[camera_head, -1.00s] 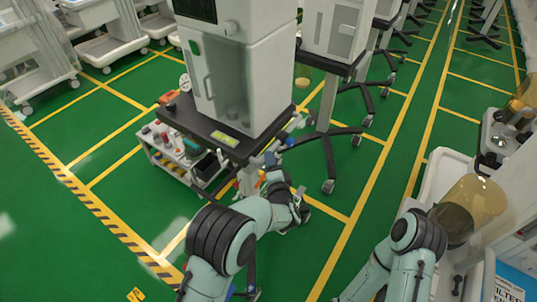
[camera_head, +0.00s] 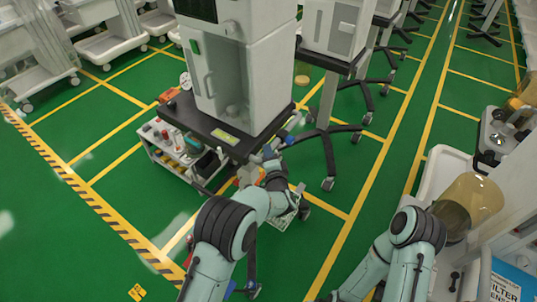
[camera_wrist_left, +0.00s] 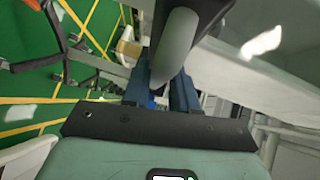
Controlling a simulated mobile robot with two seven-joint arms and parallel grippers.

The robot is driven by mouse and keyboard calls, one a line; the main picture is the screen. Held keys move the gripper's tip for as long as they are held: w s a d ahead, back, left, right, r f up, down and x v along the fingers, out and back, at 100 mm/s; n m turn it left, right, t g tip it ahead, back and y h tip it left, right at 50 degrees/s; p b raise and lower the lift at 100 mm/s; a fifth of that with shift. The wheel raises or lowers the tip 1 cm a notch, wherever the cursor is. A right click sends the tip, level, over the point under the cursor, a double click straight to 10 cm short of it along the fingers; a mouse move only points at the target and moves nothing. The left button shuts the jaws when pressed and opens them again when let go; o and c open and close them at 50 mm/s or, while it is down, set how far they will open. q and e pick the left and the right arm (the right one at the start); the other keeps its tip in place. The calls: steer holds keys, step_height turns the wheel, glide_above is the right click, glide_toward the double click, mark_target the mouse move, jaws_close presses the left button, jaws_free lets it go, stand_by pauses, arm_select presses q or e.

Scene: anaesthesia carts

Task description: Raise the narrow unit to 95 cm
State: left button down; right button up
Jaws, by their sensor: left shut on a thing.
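The narrow unit (camera_head: 245,75) is a tall white cabinet on a black top (camera_head: 196,122), standing in the middle of the head view. My left gripper (camera_head: 270,157) is at the right front edge of the black top. In the left wrist view, its dark blue fingers (camera_wrist_left: 165,90) are shut on a grey rounded handle (camera_wrist_left: 176,45). My forearm hides the lower part of the unit's stand in the head view. My right arm comes in at the lower right, and its gripper is out of view.
A low shelf with small bottles and tools (camera_head: 180,150) stands below the black top. Another wheeled stand (camera_head: 325,130) is close behind on the right. A white counter with an amber jar (camera_head: 468,205) is at the right. Green floor is clear at the left front.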

arm_select(q)
steer(key=shift+f, duration=0.45)
steer(key=c, duration=1)
jaws_free()
steer(key=shift+o, duration=0.2)
steer(key=shift+r, duration=0.1)
steer(key=b+v, duration=0.2)
steer(key=v, duration=1.1)
steer(key=shift+s, duration=0.25)
arm_select(e)
steer(key=shift+s+f, duration=0.5)
steer(key=shift+f, duration=0.2)
steer(key=shift+s+f, duration=0.45)
steer(key=shift+f, duration=0.25)
